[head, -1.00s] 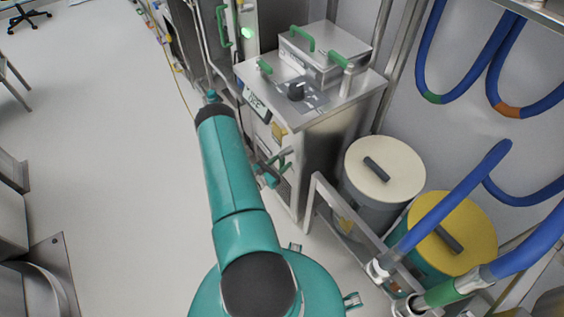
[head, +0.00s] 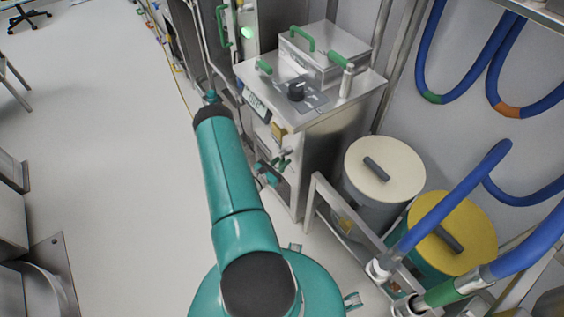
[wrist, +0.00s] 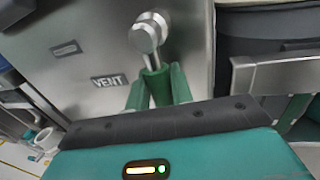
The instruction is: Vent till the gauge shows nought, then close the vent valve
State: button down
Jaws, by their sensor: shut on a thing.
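The vent valve (wrist: 147,35) is a silver fitting on the steel cabinet front, beside a plate lettered VENT (wrist: 109,81). Its green lever (wrist: 157,86) points down towards my wrist in the wrist view. My gripper (wrist: 158,90) has one green finger on each side of the lever and is shut on it. In the head view my gripper (head: 270,171) is at the cabinet's front, largely hidden by my arm. A small display panel (head: 256,105) sits on the cabinet's upper front; its reading is too small to make out.
The steel cabinet (head: 332,150) carries a black knob (head: 296,91) and a lidded box (head: 325,55) with green handles. A cream-lidded drum (head: 400,165) and yellow-lidded drum (head: 465,225) stand in a metal frame at right. Blue hoses hang nearby. Open floor (head: 110,170) lies left.

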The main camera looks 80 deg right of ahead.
jog(key=shift+w, duration=0.15)
jog(key=shift+w+d+r+m+h, duration=0.15)
jog(key=shift+w+d+m, duration=0.15)
jog(key=shift+m, duration=0.6)
jog(key=shift+w+d+m+h, duration=0.2)
jog(key=shift+w+m, duration=0.1)
jog(key=shift+m, duration=0.6)
jog(key=m, duration=0.2)
jog(key=w+d+r+m+g, duration=0.1)
jog(key=m, duration=0.3)
jog(key=shift+w+d+r+g, duration=0.15)
jog(key=shift+w+d+g, duration=0.05)
jog(key=shift+w+g, duration=0.1)
jog(key=m, duration=0.1)
jog(key=r+m+g, duration=0.1)
jog(key=m, duration=0.3)
jog(key=shift+w+d+r+g, duration=0.3)
jog(key=shift+w+d+r, duration=0.05)
jog(key=shift+w+r+m+g+y, duration=0.1)
jog(key=shift+r+m+g+y, duration=0.15)
jog(key=shift+m, duration=0.65)
jog(key=shift+s+r+m+g+y, duration=0.1)
jog(key=shift+r+m, duration=0.25)
jog(key=shift+m, duration=0.55)
jog(key=shift+w+r+m+g+y, duration=0.1)
jog(key=shift+r+m+g+y, duration=0.15)
jog(key=shift+m, duration=0.65)
jog(key=shift+r, duration=0.1)
jog(key=c, duration=1.3)
grip_release()
